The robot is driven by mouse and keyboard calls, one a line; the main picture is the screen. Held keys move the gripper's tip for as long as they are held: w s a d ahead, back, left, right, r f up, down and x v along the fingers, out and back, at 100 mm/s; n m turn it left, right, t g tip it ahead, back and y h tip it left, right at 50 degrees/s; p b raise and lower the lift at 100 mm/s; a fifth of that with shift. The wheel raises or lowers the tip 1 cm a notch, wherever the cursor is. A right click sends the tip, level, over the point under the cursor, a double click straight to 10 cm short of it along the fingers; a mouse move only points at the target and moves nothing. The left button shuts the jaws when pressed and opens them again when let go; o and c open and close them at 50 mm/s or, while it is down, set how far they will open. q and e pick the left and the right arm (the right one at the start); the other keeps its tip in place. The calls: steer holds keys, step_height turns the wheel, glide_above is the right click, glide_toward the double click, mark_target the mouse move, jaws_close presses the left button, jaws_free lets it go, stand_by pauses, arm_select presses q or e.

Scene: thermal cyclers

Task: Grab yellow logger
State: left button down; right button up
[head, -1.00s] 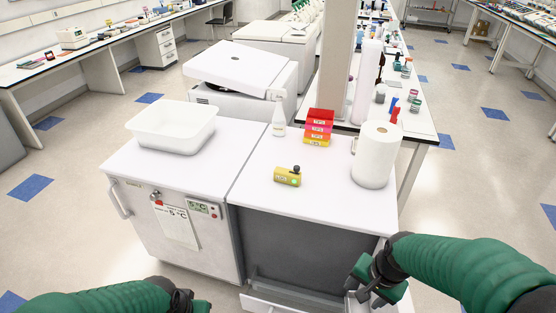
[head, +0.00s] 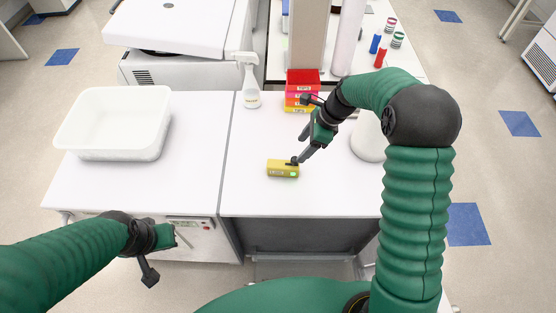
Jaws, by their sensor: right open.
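The yellow logger (head: 283,170) lies on the white bench top in the head view, with a small green light at its right end and a dark part at its top right. My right gripper (head: 301,130) is open and empty, just above and to the right of the logger, with one finger reaching down close to its top right; I cannot tell whether it touches. My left gripper (head: 163,258) hangs low in front of the left cabinet, away from the logger, with its fingers apart and nothing between them.
A white tub (head: 115,125) stands on the left. A spray bottle (head: 249,80) and stacked red and yellow tip boxes (head: 301,88) stand behind the logger. A paper roll (head: 368,140) stands to the right, partly behind my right arm. The bench around the logger's left and front is clear.

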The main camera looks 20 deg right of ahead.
mark_target(285, 164)
steer(key=x, duration=0.4)
steer(key=shift+s+d+f, duration=0.15)
steer(key=shift+f, duration=0.2)
steer(key=a+f, duration=0.2)
steer(key=w+a+f+p, duration=0.1)
steer(key=f, duration=0.1)
steer(key=shift+w+a+f, duration=0.25)
steer(key=shift+a+f, duration=0.05)
steer(key=shift+a, duration=0.1)
steer(key=x, duration=0.3)
steer(key=shift+s+d+f+p, duration=0.1)
steer(key=shift+f+p, duration=0.15)
steer(key=shift+p, duration=0.05)
steer(key=shift+d+f, duration=0.2)
steer(key=shift+d, duration=0.25)
steer(key=shift+c, duration=1.8)
steer(key=shift+a+r, duration=0.15)
steer(key=shift+a, duration=0.35)
steer(key=c, duration=0.7)
steer(key=shift+c, duration=1.3)
arm_select(q)
steer(key=shift+a+r, duration=0.1)
steer(key=shift+r, duration=0.75)
arm_select(e)
steer(key=shift+d, duration=0.1)
jaws_close()
